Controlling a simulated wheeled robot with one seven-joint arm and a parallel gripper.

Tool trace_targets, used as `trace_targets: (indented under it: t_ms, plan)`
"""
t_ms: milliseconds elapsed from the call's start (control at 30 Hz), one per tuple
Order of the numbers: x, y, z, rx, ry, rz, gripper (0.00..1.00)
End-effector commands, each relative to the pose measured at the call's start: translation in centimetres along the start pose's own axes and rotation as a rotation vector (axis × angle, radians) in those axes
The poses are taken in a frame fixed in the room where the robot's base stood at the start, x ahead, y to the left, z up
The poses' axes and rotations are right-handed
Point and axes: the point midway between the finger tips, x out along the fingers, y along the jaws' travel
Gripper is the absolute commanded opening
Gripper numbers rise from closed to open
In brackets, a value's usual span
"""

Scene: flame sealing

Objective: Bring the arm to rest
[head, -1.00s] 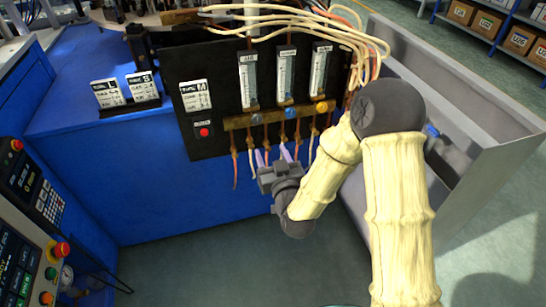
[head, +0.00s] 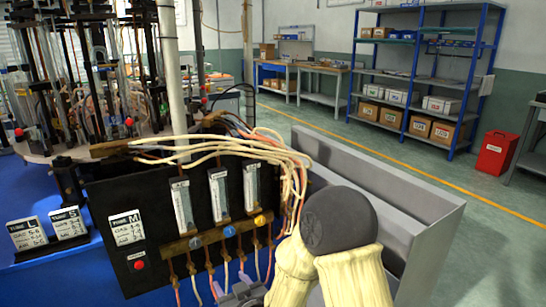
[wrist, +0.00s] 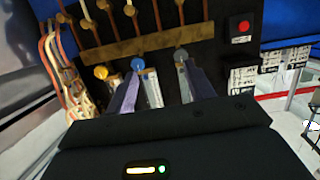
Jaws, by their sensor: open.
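My gripper (wrist: 160,100) is open in the wrist view, its two purple-grey fingers apart with nothing held between them. The fingers point at the black flowmeter panel (head: 150,215), near its brass manifold bar (wrist: 140,45) with a yellow, a blue and a grey knob. I cannot tell from this view whether the fingertips touch anything. In the head view my gripper (head: 238,292) shows only in part at the bottom edge, below the manifold, and my bent cream arm with its dark elbow stands right of the panel.
A grey open bin (head: 415,205) stands close behind my arm. Cream and orange hoses (head: 270,150) loop over the panel's top right. Small label cards (head: 68,222) stand at left on the blue bench. Blue shelving (head: 425,80) and a red box (head: 496,153) are far back on open floor.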

Motion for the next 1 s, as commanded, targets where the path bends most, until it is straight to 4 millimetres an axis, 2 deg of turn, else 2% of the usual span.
trace_targets:
  t_ms: [33,267,467,600,800,1000]
  plan:
    - [-0.5,1.3,0.1,-0.004,-0.050,0.014,0.53]
    - [-3.7,6.3,1.9,0.017,-0.314,0.083,0.53]
    - [-8.5,10.4,3.3,0.078,-0.541,0.167,0.53]
    - [-12.8,12.6,4.2,0.144,-0.694,0.233,0.53]
    - [-18.9,14.4,5.0,0.252,-0.883,0.313,0.53]
    - [-23.7,14.8,5.4,0.345,-1.013,0.367,0.53]
